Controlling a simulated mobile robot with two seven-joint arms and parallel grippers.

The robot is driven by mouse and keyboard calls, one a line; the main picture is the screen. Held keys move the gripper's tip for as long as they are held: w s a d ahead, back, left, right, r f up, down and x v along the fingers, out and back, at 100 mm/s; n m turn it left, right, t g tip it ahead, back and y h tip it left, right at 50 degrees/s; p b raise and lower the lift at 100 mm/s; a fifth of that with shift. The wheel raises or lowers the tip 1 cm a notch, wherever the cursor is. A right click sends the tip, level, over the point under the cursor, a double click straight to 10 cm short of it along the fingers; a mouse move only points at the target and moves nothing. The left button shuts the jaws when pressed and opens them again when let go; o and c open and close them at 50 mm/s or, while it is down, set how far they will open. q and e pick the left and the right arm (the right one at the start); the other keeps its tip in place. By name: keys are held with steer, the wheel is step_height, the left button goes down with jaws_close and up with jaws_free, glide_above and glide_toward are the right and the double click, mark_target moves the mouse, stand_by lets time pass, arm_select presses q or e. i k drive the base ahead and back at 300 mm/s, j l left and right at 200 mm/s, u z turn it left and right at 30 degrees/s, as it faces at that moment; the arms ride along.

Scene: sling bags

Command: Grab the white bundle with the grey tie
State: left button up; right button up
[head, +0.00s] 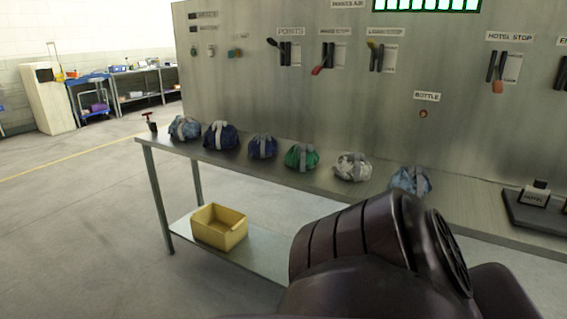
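The white bundle with the grey tie (352,167) sits on the long metal table, right of the middle of the head view. A green bundle (302,157) sits to its left and a light blue bundle (410,181) to its right, both apart from it. A dark arm link of mine fills the lower right and stands in front of the table's front edge. Neither of my grippers shows in the head view.
More blue bundles (221,136) stand in a row on the left part of the metal table (325,181). A yellow bin (219,227) is on the lower shelf. A dark tray (535,212) is at the right.

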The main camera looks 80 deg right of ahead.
mark_target(354, 167)
steer(key=z, duration=3)
steer(key=i+j+z, duration=0.1)
steer(key=j, duration=0.25)
steer(key=i+j+z, duration=0.1)
steer(key=i+j, duration=0.15)
steer(key=j, duration=0.15)
steer(key=i+j+z, duration=0.1)
steer(key=j, duration=0.25)
steer(key=i+j, duration=0.2)
steer(key=j, duration=0.2)
steer(key=i+j+z, duration=0.15)
steer(key=j, duration=0.25)
steer(key=i+j+z, duration=0.1)
steer(key=j, duration=0.3)
